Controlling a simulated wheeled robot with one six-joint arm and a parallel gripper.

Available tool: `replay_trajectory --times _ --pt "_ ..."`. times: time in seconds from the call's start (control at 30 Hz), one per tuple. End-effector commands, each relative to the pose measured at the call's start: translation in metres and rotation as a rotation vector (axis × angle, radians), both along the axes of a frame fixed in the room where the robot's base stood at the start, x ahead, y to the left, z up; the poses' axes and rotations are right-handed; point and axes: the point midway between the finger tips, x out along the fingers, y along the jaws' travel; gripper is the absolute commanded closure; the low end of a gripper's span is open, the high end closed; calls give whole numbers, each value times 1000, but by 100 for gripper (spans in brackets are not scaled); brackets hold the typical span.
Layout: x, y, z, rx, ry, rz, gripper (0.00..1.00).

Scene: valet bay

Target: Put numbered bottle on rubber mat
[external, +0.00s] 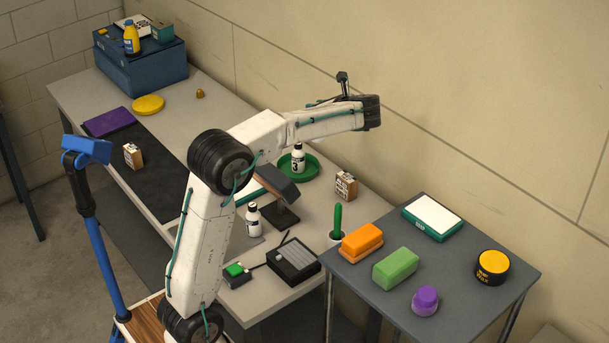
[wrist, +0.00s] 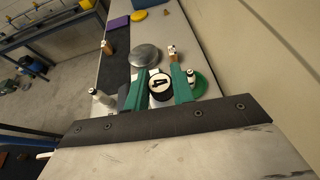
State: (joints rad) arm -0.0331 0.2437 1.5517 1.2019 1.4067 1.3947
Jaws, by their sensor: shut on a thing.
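In the wrist view, my gripper (wrist: 159,88) has its green fingers closed on both sides of a bottle (wrist: 160,87). I see its dark cap with a pale disc whose mark looks like a 1. In the external view the fingers and held bottle are mostly hidden behind my forearm, above the bench. A black mat (external: 176,183) lies flat on the left part of the bench, with a small barcoded box (external: 133,155) on it. A white bottle marked 3 (external: 298,157) stands on a green dish (external: 312,169). Another white bottle (external: 253,215) stands nearer the front.
A dark-headed stand (external: 280,213) and a black device (external: 293,261) occupy the bench front. A purple item (external: 109,122) and yellow disc (external: 148,105) lie near the mat, before a blue case (external: 143,70). Much of the mat is bare. A wall runs behind.

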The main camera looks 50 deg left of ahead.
Motion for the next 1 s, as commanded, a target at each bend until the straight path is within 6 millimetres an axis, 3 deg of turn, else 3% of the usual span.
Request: replay_trajectory --times 0.27,0.47,0.6,0.8,1.0 --pt "-37 69 1 1 -2 94 100" --pt "-91 143 2 1 -3 205 100" --pt "-146 198 3 1 -5 300 100" --pt "-235 263 3 2 -4 437 100" --pt "-318 303 2 2 -4 552 100"
